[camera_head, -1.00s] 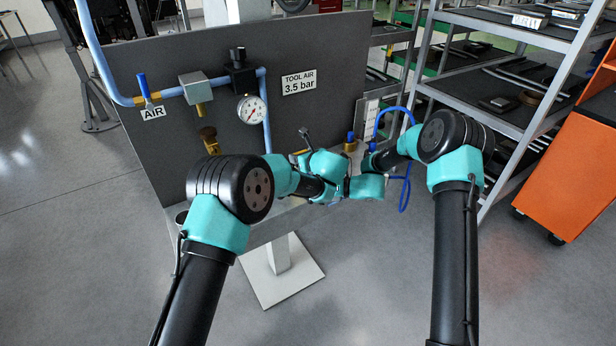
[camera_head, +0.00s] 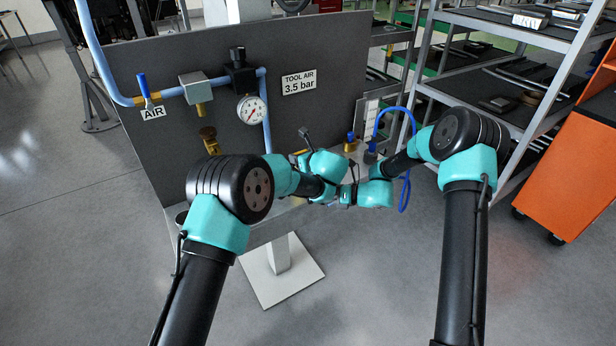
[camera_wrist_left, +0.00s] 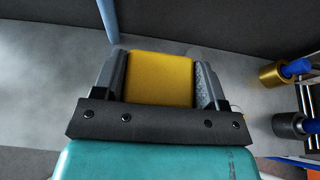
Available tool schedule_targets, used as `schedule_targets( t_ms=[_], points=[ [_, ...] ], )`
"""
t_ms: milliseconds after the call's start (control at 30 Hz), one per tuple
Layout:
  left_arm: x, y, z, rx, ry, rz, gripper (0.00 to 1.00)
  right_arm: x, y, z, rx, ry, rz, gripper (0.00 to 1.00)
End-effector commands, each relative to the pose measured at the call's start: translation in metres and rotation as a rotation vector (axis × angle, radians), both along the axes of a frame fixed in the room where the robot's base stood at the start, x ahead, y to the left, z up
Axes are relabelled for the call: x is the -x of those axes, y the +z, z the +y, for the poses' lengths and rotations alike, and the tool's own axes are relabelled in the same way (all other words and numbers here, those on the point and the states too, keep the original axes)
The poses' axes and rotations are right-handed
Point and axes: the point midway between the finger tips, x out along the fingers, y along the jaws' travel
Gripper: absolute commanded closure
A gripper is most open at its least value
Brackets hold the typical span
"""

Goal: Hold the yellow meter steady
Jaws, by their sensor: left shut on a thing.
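The yellow meter (camera_wrist_left: 160,78) shows as a plain yellow block in the left wrist view. My left gripper (camera_wrist_left: 161,82) is shut on it, with one grey finger against each side. In the head view my left wrist is over the bench in front of the dark panel, and I cannot make out the meter there. My right wrist (camera_head: 375,193) is close to the right of my left wrist. The right gripper's fingers are hidden or too small to tell.
A dark panel (camera_head: 200,50) carries a pressure gauge (camera_head: 252,110), a light-blue pipe (camera_head: 120,95) and valves. A brass fitting (camera_wrist_left: 270,74) and a grey fitting (camera_wrist_left: 289,125), both with blue ends, stand to the right. A blue hose (camera_head: 405,190) loops beside my right forearm. Shelving and an orange cabinet stand right.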

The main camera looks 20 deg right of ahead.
Motion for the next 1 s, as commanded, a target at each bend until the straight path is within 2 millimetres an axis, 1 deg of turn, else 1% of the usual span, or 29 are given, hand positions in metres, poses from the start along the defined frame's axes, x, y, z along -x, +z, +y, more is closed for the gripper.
schedule_targets(
  t_ms=[167, 200, 467, 500, 767, 867, 1000],
  points=[
    [0.0, -0.001, 0.0, -0.001, 0.0, 0.001, 0.83, 0.0, 0.0, 0.0, 0.0, 0.0, 0.0, 1.0],
    [0.0, -0.001, 0.0, 0.0, 0.0, 0.001, 0.32, 0.0, 0.0, 0.0, 0.0, 0.0, 0.0, 1.0],
    [0.0, 0.0, 0.0, 0.0, 0.0, 0.0, 0.07, 0.0, 0.0, 0.0, 0.0, 0.0, 0.0, 1.0],
    [0.0, 0.0, 0.0, 0.0, 0.0, 0.0, 0.05, 0.0, 0.0, 0.0, 0.0, 0.0, 0.0, 1.0],
    [0.001, 0.0, 0.0, 0.0, 0.0, 0.0, 0.05, 0.0, 0.0, 0.0, 0.0, 0.0, 0.0, 1.0],
    [0.005, 0.002, -0.002, 0.0, -0.001, 0.0, 0.05, 0.0, 0.0, 0.0, 0.0, 0.0, 0.0, 1.0],
    [0.018, 0.009, -0.006, 0.0, -0.002, -0.001, 0.05, 0.0, 0.0, 0.0, 0.0, 0.0, 0.0, 1.0]
  ],
)
